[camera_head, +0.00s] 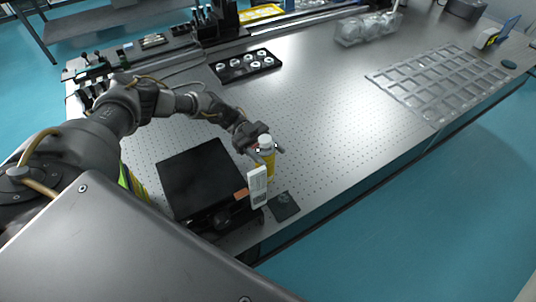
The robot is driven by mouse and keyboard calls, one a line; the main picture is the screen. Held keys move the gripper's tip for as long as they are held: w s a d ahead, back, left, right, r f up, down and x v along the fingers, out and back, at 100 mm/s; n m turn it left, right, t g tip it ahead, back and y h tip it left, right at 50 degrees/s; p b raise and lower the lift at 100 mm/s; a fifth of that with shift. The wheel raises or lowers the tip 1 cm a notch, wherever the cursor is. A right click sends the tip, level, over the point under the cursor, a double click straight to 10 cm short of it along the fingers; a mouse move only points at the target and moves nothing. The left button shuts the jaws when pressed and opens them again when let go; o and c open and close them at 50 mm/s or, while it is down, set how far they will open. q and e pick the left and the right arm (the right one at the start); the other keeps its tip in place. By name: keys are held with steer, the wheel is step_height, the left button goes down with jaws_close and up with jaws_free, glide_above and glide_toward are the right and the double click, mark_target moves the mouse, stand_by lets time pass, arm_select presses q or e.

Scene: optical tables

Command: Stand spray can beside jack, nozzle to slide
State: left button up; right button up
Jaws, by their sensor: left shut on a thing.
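The spray can (267,170), yellow with a white cap, is between the fingers of my left gripper (265,151), which is shut on it near its top. The can looks upright at the right of the jack; I cannot tell whether its base touches the table. Its lower part is partly hidden by a white labelled piece. The jack (198,178) appears to be the low black unit with a flat square top. The slide (170,62) appears to be the long dark rail along the table's back edge. The nozzle's direction is not visible. My right gripper is not in view.
A white labelled piece (257,188) and a dark flat plate (284,205) are near the front edge. A black tray with several white rings (246,66) lies farther back. A clear grid tray (440,82) lies at right. The perforated table's middle (325,110) is free.

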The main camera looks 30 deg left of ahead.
arm_select(q)
steer(key=shift+w+f, duration=0.1)
steer(key=shift+f, duration=0.75)
steer(key=shift+f, duration=0.15)
steer(key=o, duration=1.5)
